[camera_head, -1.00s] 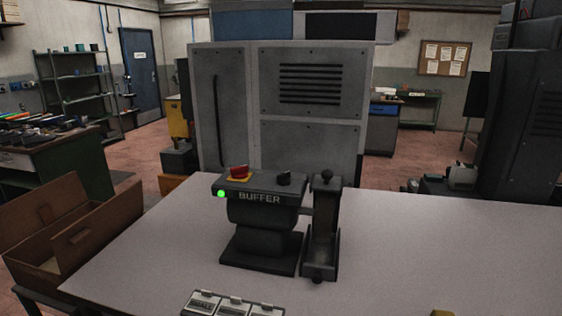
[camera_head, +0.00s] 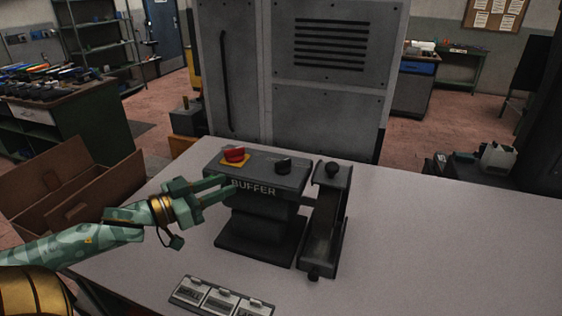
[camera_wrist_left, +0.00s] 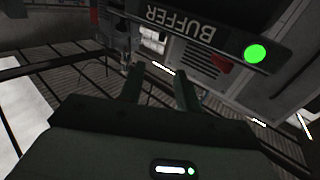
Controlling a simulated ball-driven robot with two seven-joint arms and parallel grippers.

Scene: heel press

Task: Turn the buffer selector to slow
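The black buffer unit (camera_head: 262,222) stands on the table with its BUFFER label facing me. Its selector is a small black knob (camera_head: 284,164) on the right of the top panel; its setting is too small to read. A red button (camera_head: 234,153) on a yellow plate sits on the left of the panel. My left gripper (camera_head: 228,188) is open and empty, in front of the panel's left front edge. The left wrist view shows its two fingers (camera_wrist_left: 160,72) apart, with the upside-down label (camera_wrist_left: 180,18) and a green light (camera_wrist_left: 257,53) beyond. My right gripper is out of view.
A black holder with a ball-topped post (camera_head: 325,220) stands just right of the buffer. Several labelled tiles (camera_head: 220,299) lie at the table's front. A brown open box (camera_head: 75,190) is at the left. The table (camera_head: 430,240) is clear on the right.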

